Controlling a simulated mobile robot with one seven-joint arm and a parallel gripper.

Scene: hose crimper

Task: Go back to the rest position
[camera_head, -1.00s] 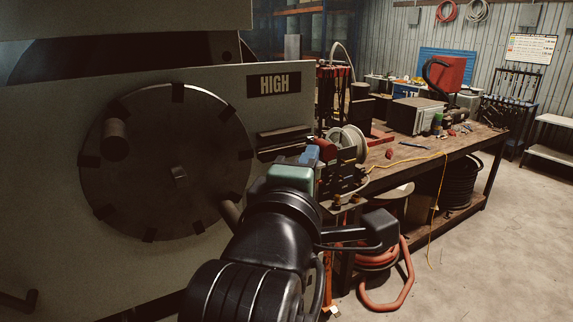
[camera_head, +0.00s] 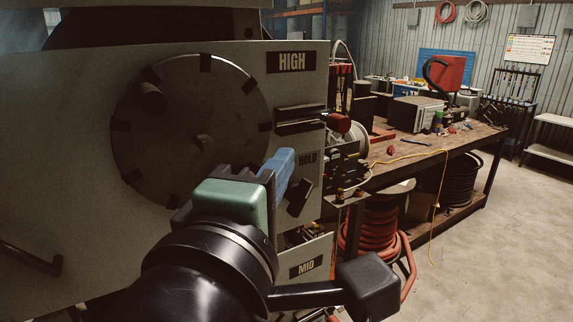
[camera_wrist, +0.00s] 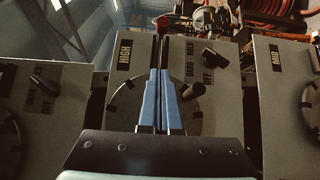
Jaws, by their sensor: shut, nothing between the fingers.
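My gripper (camera_head: 285,165) has blue fingers held together with nothing between them. In the head view it is in front of the grey HIGH panel (camera_head: 90,200), just right of and below the centre of the round dark dial (camera_head: 190,110). In the wrist view the shut fingers (camera_wrist: 160,75) point up the picture over the HIGH panel, covering part of its dial (camera_wrist: 125,105). I cannot tell the gap between fingertips and panel. My wrist hides the lower part of the panel in the head view.
A black switch lever (camera_head: 300,197) is beside the HOLD label. A MID panel (camera_head: 305,268) is below. In the wrist view, the MID panel (camera_wrist: 280,95) is at the right. A cluttered workbench (camera_head: 440,150) is behind at the right, with open floor (camera_head: 510,250) in front.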

